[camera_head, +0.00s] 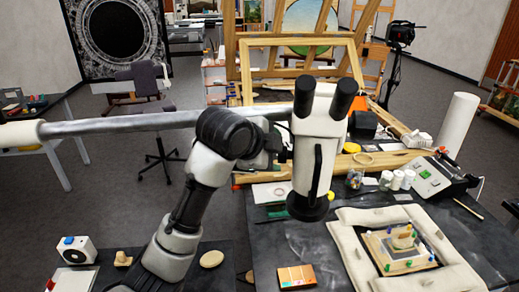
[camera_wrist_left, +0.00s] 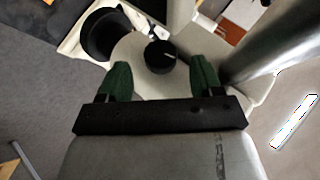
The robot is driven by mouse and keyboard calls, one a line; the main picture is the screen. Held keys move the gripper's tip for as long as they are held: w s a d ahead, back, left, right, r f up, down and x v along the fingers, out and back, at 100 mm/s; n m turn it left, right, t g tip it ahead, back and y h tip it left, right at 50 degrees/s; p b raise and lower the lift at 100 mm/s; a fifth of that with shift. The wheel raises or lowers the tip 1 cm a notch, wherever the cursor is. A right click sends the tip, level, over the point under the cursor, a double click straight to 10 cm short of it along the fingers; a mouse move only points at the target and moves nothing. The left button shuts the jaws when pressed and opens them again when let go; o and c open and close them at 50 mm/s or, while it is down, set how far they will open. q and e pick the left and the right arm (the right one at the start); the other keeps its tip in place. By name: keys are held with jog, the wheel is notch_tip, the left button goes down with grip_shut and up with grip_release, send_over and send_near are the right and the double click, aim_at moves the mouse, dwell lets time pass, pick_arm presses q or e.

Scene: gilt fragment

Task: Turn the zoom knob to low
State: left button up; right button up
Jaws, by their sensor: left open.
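The microscope (camera_head: 318,145) is white with two black eyepieces and hangs from a metal boom (camera_head: 130,123) over the dark table. In the left wrist view, the zoom knob (camera_wrist_left: 160,57) is a round black dial with a short white mark pointing to the picture's right. It sits on the microscope's pale housing (camera_wrist_left: 130,58). My left gripper (camera_wrist_left: 162,76) is open, with its green fingertips on either side of the knob's near edge; I cannot tell whether they touch it. In the head view, my left arm reaches the microscope's left side, and the knob is hidden. My right gripper is out of view.
On the dark table (camera_head: 355,275), pale cushions (camera_head: 350,250) surround a framed piece with coloured pegs (camera_head: 400,248). A small wooden box (camera_head: 296,277) lies at the front. White jars (camera_head: 397,180) and a control box (camera_head: 432,178) stand behind. The boom runs close beside my left gripper.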

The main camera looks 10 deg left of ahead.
pick_arm(q)
jog(key=b+v, duration=0.2)
jog(key=v, duration=0.6)
